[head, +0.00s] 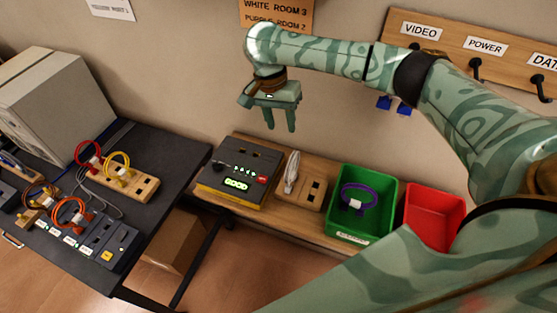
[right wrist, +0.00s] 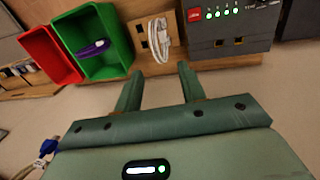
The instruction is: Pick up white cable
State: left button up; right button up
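The white cable (head: 291,172) is a coiled bundle standing upright at a wooden holder (head: 313,190) on the shelf, between the tester box and the green bin. It also shows in the right wrist view (right wrist: 158,39), ahead of the fingers. My right gripper (head: 281,118) is open and empty, above and slightly left of the cable, with its fingers pointing down. In the right wrist view the two fingers (right wrist: 159,85) stand apart with nothing between them, and the cable lies beyond them. My left gripper is not in view.
A tester box (head: 217,190) reading GOOD stands left of the cable. A green bin (head: 341,232) with a purple cable (head: 370,198) and a red bin (head: 435,206) stand right. A dark table (head: 154,190) with cables is at the left. A hook board (head: 447,52) hangs above.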

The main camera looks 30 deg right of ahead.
aim_at(292, 157)
jog(key=f+b, duration=0.1)
jog(key=f, duration=0.2)
jog(key=s+d+f+b, duration=0.1)
jog(key=f+b, duration=0.1)
jog(key=f, duration=0.2)
jog(key=s+d+f+b, duration=0.1)
jog(key=f, duration=0.3)
jog(key=f+b, duration=0.1)
jog(key=f, duration=0.2)
jog(key=s+f+b, duration=0.1)
jog(key=shift+d+f+b, duration=0.25)
jog(key=shift+d+b, duration=0.05)
jog(key=shift+d, duration=0.1)
jog(key=shift+r, duration=0.1)
grip_shut()
